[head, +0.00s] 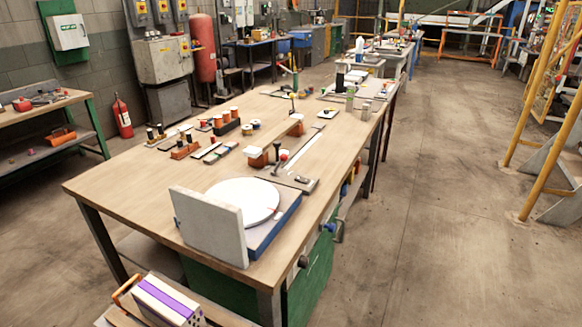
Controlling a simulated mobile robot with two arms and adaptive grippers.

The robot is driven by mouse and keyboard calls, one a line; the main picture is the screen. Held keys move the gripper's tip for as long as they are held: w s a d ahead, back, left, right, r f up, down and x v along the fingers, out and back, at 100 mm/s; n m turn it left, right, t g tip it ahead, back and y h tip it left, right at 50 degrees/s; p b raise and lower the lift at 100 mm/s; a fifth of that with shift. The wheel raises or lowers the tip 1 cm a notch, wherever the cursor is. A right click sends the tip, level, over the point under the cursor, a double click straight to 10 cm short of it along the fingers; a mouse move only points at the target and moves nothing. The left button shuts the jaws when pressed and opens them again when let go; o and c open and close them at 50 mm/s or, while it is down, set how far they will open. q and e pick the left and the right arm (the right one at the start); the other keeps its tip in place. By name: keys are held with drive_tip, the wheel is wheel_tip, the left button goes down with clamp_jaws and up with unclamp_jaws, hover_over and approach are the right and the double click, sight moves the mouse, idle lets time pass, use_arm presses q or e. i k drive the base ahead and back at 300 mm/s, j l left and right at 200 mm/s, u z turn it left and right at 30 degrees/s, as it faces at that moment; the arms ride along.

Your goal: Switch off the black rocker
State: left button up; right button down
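I cannot make out a black rocker in the head view; any switch is too small to tell. Several grey boxes with yellow and red parts (140,12) hang on the wall at the upper left. A larger grey cabinet (162,60) stands below them. On the near end of the wooden workbench (130,195), a round white disc (243,200) lies on a blue base (272,229), with an upright grey slab (208,226) at its front left. Neither of my grippers is in view.
Small tools and spools (228,115) cover the bench's middle. A striped box (168,300) sits low at the front. A side bench (45,105) and fire extinguisher (122,116) stand left. Yellow rails (540,110) stand right. The concrete floor (440,190) right of the bench is clear.

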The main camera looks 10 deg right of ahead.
sight(300, 179)
drive_tip(key=i+l+u, duration=0.45)
drive_tip(key=l, duration=0.25)
drive_tip(key=i+l+u, duration=0.25)
drive_tip(key=l, duration=0.15)
drive_tip(key=i+l+u, duration=0.1)
drive_tip(key=i+l, duration=0.1)
drive_tip(key=i, duration=0.05)
